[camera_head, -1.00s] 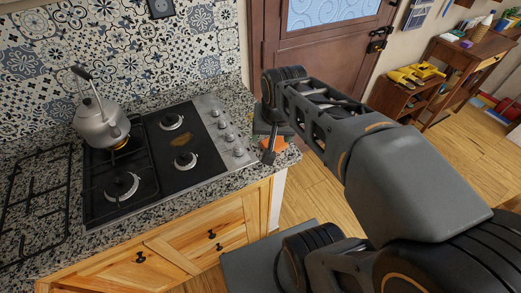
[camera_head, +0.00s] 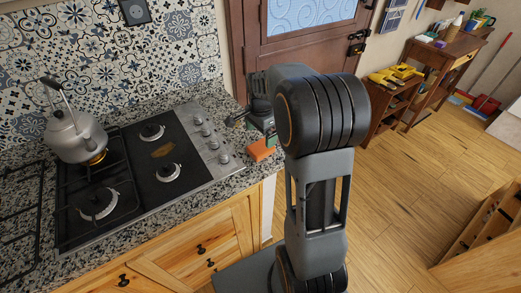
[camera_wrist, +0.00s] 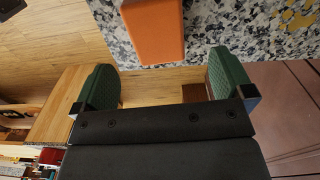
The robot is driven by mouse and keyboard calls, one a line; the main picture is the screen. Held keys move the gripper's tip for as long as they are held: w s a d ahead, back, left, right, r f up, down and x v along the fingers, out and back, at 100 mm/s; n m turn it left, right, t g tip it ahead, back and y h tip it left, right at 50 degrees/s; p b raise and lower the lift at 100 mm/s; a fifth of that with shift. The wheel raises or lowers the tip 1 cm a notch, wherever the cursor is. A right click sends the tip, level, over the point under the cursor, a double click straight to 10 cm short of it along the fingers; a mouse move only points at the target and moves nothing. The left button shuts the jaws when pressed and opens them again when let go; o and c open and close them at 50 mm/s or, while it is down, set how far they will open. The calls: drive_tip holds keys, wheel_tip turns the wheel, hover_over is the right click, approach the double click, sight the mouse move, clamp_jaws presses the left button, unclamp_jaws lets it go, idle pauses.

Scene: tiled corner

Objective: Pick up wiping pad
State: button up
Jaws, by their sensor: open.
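The wiping pad appears to be the orange block (camera_head: 262,150) lying on the granite counter's right end, beside the stove. In the wrist view the orange pad (camera_wrist: 153,32) shows at the top, beyond the fingertips and roughly between their lines. My gripper (camera_head: 250,128) is at the counter corner close to the pad, partly hidden by my arm. In the wrist view my gripper (camera_wrist: 164,85) has its two green-padded fingers spread wide with nothing between them.
The stove (camera_head: 165,175) is left of the pad, with a brownish patch between its burners. A kettle (camera_head: 75,135) stands on the back left burner over a glow. The brown door (camera_head: 310,60) is behind the counter end. Wooden floor (camera_head: 400,190) is open on the right.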

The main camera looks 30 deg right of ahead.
sight(261, 146)
drive_tip(key=shift+s+a+f+p, duration=0.1)
drive_tip(key=shift+f+p, duration=0.1)
drive_tip(key=shift+f, duration=1.5)
drive_tip(key=shift+s+f+p, duration=0.1)
drive_tip(key=shift+f+p, duration=0.05)
drive_tip(key=shift+f, duration=1.5)
drive_tip(key=shift+c, duration=0.2)
drive_tip(key=c, duration=1)
drive_tip(key=shift+o, duration=0.2)
drive_tip(key=shift+r, duration=0.1)
drive_tip(key=shift+r, duration=0.25)
drive_tip(key=r, duration=0.3)
drive_tip(key=shift+s+a+r, duration=0.1)
drive_tip(key=shift+s+a, duration=0.05)
drive_tip(key=shift+s, duration=0.05)
drive_tip(key=s+a+r+b, duration=0.2)
drive_tip(key=s+a+r, duration=0.5)
drive_tip(key=s+r, duration=0.2)
drive_tip(key=shift+s+a, duration=0.25)
drive_tip(key=shift+s, duration=0.9)
